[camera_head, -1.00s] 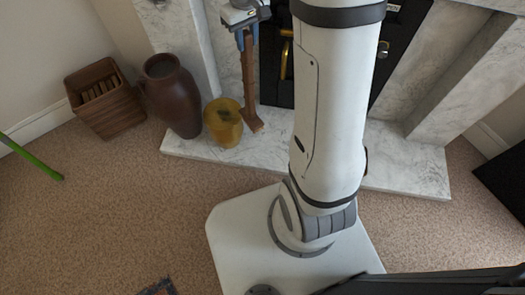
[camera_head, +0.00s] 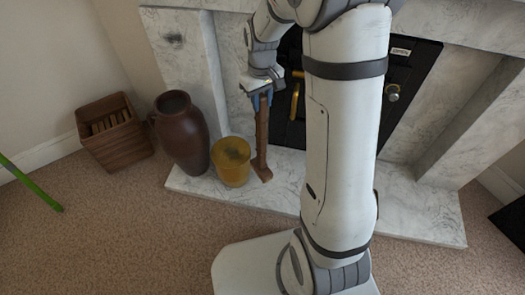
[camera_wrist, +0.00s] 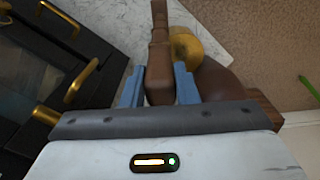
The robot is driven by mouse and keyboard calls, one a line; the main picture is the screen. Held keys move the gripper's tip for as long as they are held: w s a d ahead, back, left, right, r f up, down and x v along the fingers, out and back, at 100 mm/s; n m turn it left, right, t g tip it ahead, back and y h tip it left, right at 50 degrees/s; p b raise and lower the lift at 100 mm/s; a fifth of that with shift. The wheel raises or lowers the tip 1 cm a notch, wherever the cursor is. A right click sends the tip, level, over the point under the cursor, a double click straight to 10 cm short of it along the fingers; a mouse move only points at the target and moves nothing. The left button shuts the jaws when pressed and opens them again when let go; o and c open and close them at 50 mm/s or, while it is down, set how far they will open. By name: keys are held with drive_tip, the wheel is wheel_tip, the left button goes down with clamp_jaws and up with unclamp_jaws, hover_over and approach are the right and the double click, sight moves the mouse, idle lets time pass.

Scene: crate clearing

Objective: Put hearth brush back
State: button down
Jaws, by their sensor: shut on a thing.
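The hearth brush (camera_head: 262,140) is a brown, long-handled wooden piece. In the head view it hangs upright from my gripper (camera_head: 260,97), its lower end at or just over the marble hearth; I cannot tell whether it touches. My gripper is shut on its upper end. In the wrist view the blue fingers (camera_wrist: 159,88) close on both sides of the brush (camera_wrist: 159,60), which points away from the camera. A yellow pot (camera_head: 232,163) stands on the hearth just left of the brush. It also shows behind the brush in the wrist view (camera_wrist: 187,43).
A dark brown jug (camera_head: 182,135) stands left of the pot. A wooden box of sticks (camera_head: 116,140) sits by the wall. The black fireplace door with brass handle (camera_head: 296,96) is right of the brush. The marble hearth (camera_head: 200,186) is partly bare. A green stick (camera_head: 30,184) is far left.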

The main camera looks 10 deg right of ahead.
sight(262, 142)
wheel_tip(262, 142, down, 20)
drive_tip(key=b, duration=0.6)
drive_tip(key=shift+r+b, duration=0.15)
drive_tip(key=shift+b, duration=0.2)
drive_tip(key=c, duration=1.1)
unclamp_jaws()
drive_tip(key=shift+f, duration=0.2)
drive_tip(key=shift+r, duration=0.15)
